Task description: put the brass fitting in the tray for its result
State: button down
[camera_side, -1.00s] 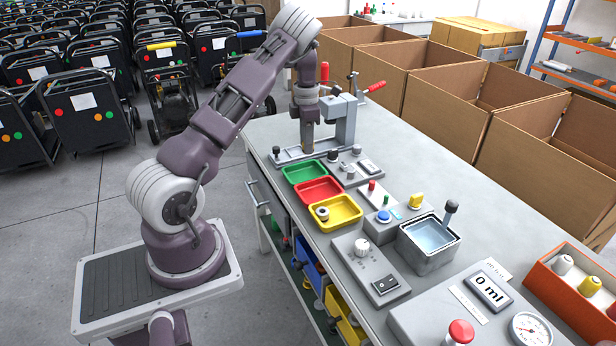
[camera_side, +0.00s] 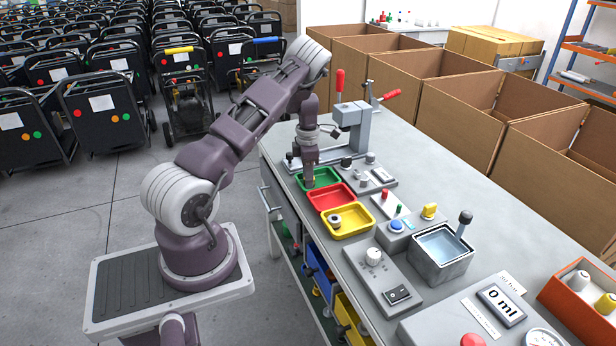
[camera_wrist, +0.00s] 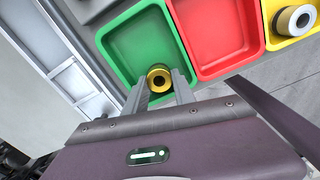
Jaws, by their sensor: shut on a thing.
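My gripper (camera_wrist: 158,85) is shut on the brass fitting (camera_wrist: 159,78), a gold ring with a dark hole, seen between the fingers in the wrist view. The fitting is over the near end of the green tray (camera_wrist: 128,45); I cannot tell whether it touches the tray floor. In the side view my gripper (camera_side: 309,185) reaches down at the green tray (camera_side: 326,177), and the fitting is hard to make out there. The red tray (camera_side: 331,195) is empty.
A clamp fixture with red handles (camera_side: 358,130) stands just behind the trays. Control boxes (camera_side: 376,270) and a water basin (camera_side: 441,252) stand to the right. Cardboard boxes (camera_side: 455,110) line the far side of the bench.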

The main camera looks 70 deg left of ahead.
jog(key=c, duration=1.3)
grip_release()
notch_tip(320, 180, up, 13)
jog(key=d+r+m+t+h, duration=0.1)
jog(key=d+r+m, duration=0.6)
jog(key=d, duration=0.4)
jog(key=d+r+m+t, duration=0.2)
jog(key=d+r+m, duration=0.4)
jog(key=d+r, duration=0.45)
jog(key=s+d+r+m+t, duration=0.1)
jog(key=s+d+r+m, duration=0.3)
jog(key=s+d+m, duration=0.95)
jog(key=s+d+f+m+t, duration=0.1)
jog(key=s+m, duration=0.2)
jog(key=s+d+m+y, duration=0.1)
jog(key=s+d+m, duration=0.1)
jog(key=s+m, duration=0.1)
jog(key=shift+s+d+f+m+t, duration=0.1)
jog(key=shift+d+f+m+t, duration=0.2)
jog(key=shift+f, duration=0.1)
